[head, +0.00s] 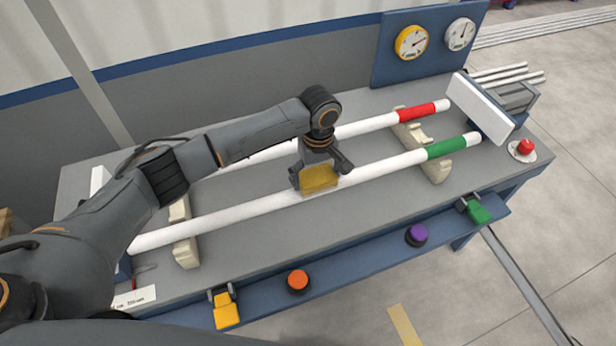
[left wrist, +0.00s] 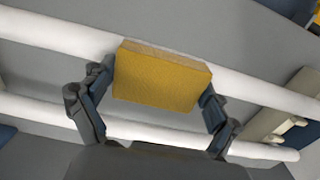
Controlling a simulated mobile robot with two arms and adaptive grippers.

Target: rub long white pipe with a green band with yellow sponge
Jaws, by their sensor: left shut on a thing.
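The long white pipe with a green band (head: 386,166) lies across two cream supports, its banded end at the right. My left gripper (head: 319,174) is shut on the yellow sponge (head: 319,181), which is at the middle of this pipe and appears to overlap it; whether it touches cannot be told. In the left wrist view the sponge (left wrist: 162,78) sits between both fingers, in front of a white pipe (left wrist: 60,33). A second white pipe with a red band (head: 370,125) lies parallel behind. My right gripper is not in view.
The cream supports (head: 186,252) stand on the grey table (head: 345,222). A vise-like block (head: 485,108) and a red button (head: 525,147) are at the right. An orange button (head: 298,281), a purple button (head: 416,235) and clamps line the front rail. A gauge panel (head: 390,65) stands behind.

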